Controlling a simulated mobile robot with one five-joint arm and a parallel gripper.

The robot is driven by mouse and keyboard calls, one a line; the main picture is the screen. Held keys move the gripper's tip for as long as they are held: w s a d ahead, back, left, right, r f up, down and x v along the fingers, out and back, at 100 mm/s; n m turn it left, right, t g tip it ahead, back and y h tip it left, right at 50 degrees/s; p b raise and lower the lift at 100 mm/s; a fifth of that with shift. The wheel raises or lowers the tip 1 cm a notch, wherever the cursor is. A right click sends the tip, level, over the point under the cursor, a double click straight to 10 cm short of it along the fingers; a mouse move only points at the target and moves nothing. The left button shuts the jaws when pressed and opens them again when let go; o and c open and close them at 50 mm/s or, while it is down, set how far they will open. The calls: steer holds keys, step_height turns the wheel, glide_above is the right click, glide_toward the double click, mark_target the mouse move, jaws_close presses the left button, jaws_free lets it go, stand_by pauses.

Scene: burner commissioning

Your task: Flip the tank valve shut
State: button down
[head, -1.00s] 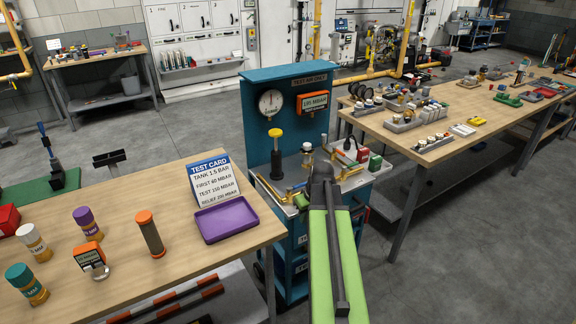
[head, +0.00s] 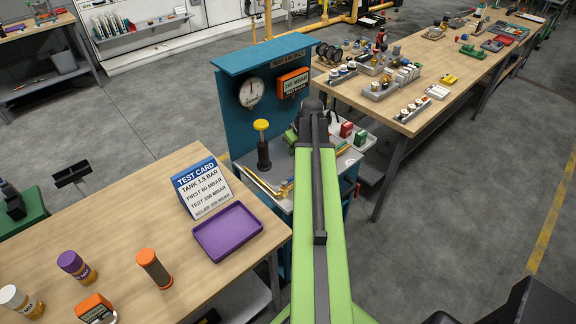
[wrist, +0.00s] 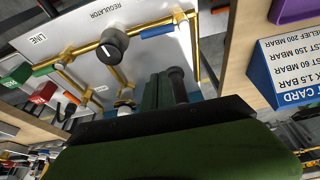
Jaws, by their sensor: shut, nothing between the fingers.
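The teal test cart (head: 232,125) carries a grey top plate with brass pipework (head: 262,186). In the wrist view I see the same brass pipe (wrist: 140,28) by a white plate marked LINE and REGULATOR, with a black regulator knob (wrist: 112,44). A blue lever or sleeve (wrist: 158,30) lies along the pipe; I take it for the tank valve handle, but I read no tank label on it. My gripper (wrist: 157,84) is shut and empty, short of the blue piece in that picture. In the head view my arm hides most of the gripper and the pipework behind it.
A black post with a yellow knob (head: 262,145) rises left of my arm. A gauge (head: 251,92) and orange display (head: 293,82) stand behind. A wooden bench with a test card (head: 203,188) and purple tray (head: 228,232) is left. Open floor (head: 450,220) lies right.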

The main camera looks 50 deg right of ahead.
mark_target(292, 179)
steer(key=shift+w, duration=0.1)
steer(key=b+x, duration=1.1)
steer(key=shift+f, duration=0.3)
steer(key=s, duration=0.3)
steer(key=s+p, duration=0.1)
steer(key=shift+s+a+r, duration=0.2)
steer(key=shift+a+r, duration=0.05)
steer(key=shift+r, duration=0.1)
